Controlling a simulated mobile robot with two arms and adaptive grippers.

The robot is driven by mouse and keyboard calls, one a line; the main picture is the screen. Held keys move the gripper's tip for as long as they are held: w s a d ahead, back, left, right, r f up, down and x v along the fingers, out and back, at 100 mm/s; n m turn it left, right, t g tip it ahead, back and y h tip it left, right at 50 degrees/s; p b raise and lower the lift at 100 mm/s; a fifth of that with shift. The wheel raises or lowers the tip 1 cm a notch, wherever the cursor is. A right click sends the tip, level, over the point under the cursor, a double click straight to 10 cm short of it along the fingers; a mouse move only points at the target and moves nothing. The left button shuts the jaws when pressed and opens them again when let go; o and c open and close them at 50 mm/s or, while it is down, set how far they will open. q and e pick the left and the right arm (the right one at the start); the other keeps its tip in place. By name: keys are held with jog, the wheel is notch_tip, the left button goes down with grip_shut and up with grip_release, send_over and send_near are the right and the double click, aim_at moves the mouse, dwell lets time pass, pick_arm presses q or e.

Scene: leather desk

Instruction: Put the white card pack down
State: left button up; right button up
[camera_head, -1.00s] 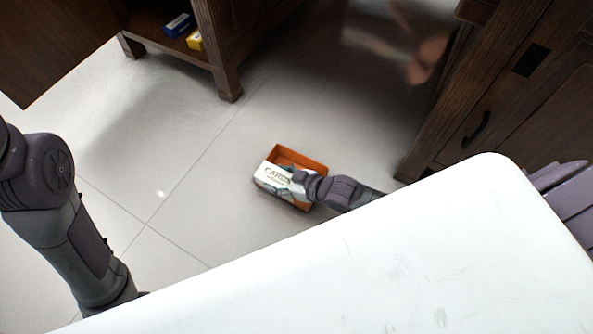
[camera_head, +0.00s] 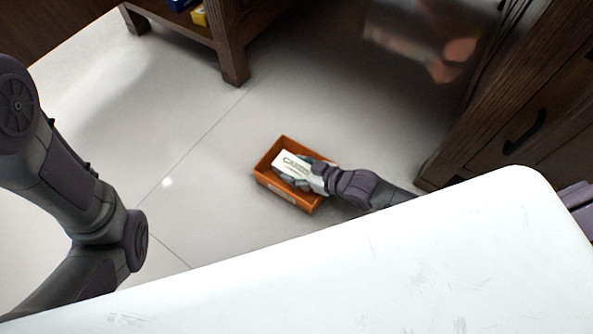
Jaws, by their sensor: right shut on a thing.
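The white card pack (camera_head: 289,161) has dark lettering on its upper face. It shows within the outline of an orange-brown open box (camera_head: 266,178) on the floor. I cannot tell whether the pack touches the box's bottom. My right gripper (camera_head: 297,178) reaches in from the right and is shut on the pack; its fingers show along the pack's near side. The gripper and wrist cover the right part of the box. My left arm shows at the left, but its gripper is out of view.
A white surface (camera_head: 400,265) fills the foreground. A dark wooden cabinet (camera_head: 520,110) with a black handle stands at the right. A wooden shelf unit (camera_head: 232,50) at the top holds a yellow box (camera_head: 199,16) and a blue one. The tiled floor left of the box is clear.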

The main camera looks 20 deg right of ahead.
jog(key=shift+f, duration=0.5)
jog(key=o, duration=1.3)
jog(key=shift+o, duration=0.2)
